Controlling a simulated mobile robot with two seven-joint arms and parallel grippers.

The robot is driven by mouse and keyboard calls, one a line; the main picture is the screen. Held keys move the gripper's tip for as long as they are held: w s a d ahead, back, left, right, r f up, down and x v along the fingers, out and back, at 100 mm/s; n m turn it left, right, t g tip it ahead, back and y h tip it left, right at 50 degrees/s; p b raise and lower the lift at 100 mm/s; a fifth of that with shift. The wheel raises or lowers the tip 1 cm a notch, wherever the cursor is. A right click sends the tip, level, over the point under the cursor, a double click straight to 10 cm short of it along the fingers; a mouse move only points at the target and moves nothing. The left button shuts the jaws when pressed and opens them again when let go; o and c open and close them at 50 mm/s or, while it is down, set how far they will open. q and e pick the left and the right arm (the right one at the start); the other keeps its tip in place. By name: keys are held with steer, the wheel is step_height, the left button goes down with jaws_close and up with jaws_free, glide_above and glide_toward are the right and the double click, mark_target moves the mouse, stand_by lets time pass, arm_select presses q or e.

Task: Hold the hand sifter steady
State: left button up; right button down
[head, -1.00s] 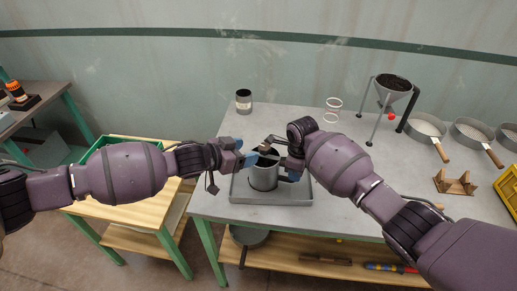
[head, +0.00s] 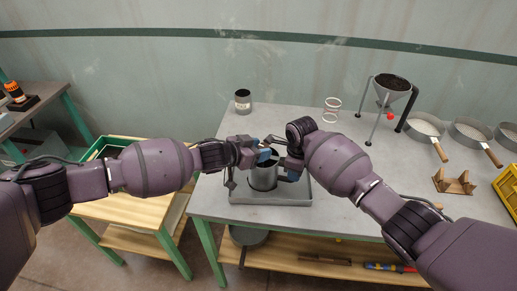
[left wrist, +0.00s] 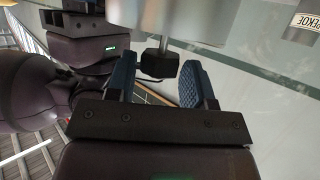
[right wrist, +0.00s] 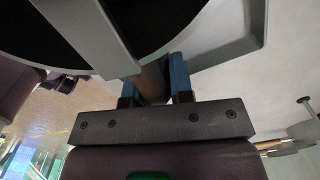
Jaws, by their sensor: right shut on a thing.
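The hand sifter is a grey metal cup (head: 263,179) standing upright over a shallow grey tray (head: 285,201) on the table. My right gripper (head: 289,170) is at its right side. In the right wrist view its fingers (right wrist: 155,82) are shut on the sifter's brown handle (right wrist: 152,86). My left gripper (head: 266,155) is above the sifter's rim. In the left wrist view its blue fingers (left wrist: 158,82) are open, with a dark knob (left wrist: 158,66) between them and a visible gap to the right finger. Both arms hide part of the sifter's top.
A dark-topped canister (head: 243,101) stands at the back left. White rings (head: 332,109), a funnel on a stand (head: 391,88), round sieves (head: 425,125) and a wooden rest (head: 454,182) are to the right. A green-edged tray (head: 105,147) stands on the left bench.

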arm_select(q)
steer(key=c, duration=0.5)
steer(key=shift+c, duration=0.2)
steer(key=shift+m+g, duration=0.3)
steer(key=shift+m+g+h, duration=0.4)
steer(key=shift+h, duration=0.1)
steer(key=o, duration=0.9)
steer(key=shift+w, duration=0.1)
steer(key=shift+a, duration=0.1)
steer(key=v, duration=1.2)
steer(key=shift+w, duration=0.1)
